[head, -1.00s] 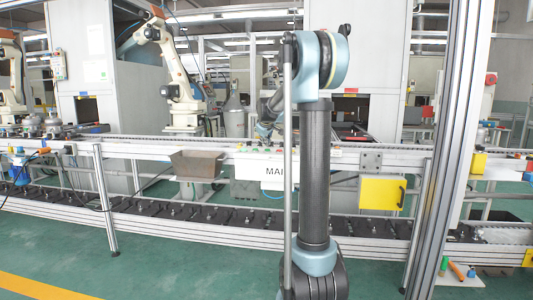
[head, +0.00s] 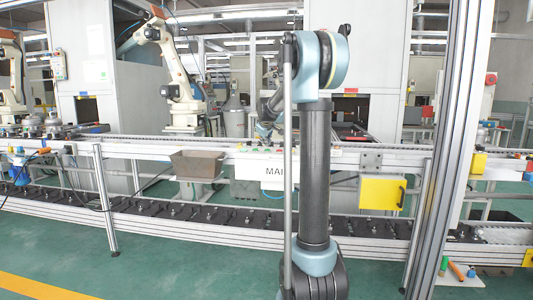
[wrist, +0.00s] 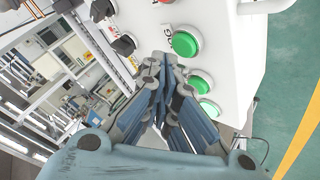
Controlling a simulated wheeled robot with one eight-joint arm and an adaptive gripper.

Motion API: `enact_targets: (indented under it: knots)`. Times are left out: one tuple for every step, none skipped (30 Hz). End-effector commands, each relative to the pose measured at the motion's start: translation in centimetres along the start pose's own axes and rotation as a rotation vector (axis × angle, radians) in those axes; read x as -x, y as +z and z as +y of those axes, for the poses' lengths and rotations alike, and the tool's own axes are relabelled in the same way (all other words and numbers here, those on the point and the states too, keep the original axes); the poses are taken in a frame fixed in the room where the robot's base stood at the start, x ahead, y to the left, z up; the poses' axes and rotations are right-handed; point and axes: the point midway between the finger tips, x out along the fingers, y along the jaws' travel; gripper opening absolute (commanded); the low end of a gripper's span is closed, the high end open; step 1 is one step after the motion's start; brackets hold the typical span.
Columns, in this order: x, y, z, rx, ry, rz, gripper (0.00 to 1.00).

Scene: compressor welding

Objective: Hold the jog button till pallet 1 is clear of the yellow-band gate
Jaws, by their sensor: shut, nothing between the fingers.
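In the wrist view my gripper (wrist: 165,62) is shut and empty, its fingertips in front of a white control panel (wrist: 222,40). A green button (wrist: 186,43) with a partly hidden label ending in "OG" is just beyond and right of the fingertips. Two more green buttons (wrist: 200,83) lie lower, close to the right finger. I cannot tell whether the fingertips touch any button. In the head view the panel (head: 275,174), lettered "MAI", is partly hidden by my arm. Parts on carriers (head: 50,127) stand on the upper conveyor at left. I cannot make out pallet 1's number or the yellow-band gate.
The wrist view also shows dark selector knobs (wrist: 124,45) and a red button on the panel. In the head view a brown bin (head: 198,163) hangs left of the panel and a yellow box (head: 382,192) right of it. A metal post (head: 445,150) stands at right.

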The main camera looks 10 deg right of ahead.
Motion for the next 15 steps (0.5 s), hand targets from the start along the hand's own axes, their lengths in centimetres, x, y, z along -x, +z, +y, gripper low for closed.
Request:
enact_targets:
  knots:
    - [-0.02, 0.02, -0.02, 0.000, 0.000, 0.000, 0.00]
    - [-0.04, 0.04, -0.04, 0.000, 0.000, 0.000, 0.00]
    - [-0.07, 0.08, -0.08, 0.000, 0.000, 0.000, 0.00]
    - [-0.11, 0.12, -0.12, 0.000, 0.000, 0.000, 0.00]
    - [-0.16, 0.17, -0.17, 0.000, 0.000, 0.000, 0.00]
    - [-0.22, 0.24, -0.24, 0.000, 0.000, 0.000, 0.00]
    - [-0.27, 0.30, -0.30, 0.000, 0.000, 0.000, 0.00]
    - [-0.32, 0.35, -0.35, 0.000, 0.000, 0.000, 0.00]
    - [-0.36, 0.41, -0.41, 0.000, 0.000, 0.000, 0.00]
    - [-0.38, 0.43, -0.43, 0.000, 0.000, 0.000, 0.00]
    - [-0.39, 0.44, -0.44, 0.000, 0.000, 0.000, 0.00]
    - [-0.39, 0.45, -0.44, 0.000, 0.000, 0.000, 0.00]
    - [-0.39, 0.44, -0.44, 0.000, 0.000, 0.000, 0.00]
    - [-0.39, 0.44, -0.44, 0.000, 0.000, 0.000, 0.00]
    - [-0.39, 0.44, -0.44, 0.000, 0.000, 0.000, 0.00]
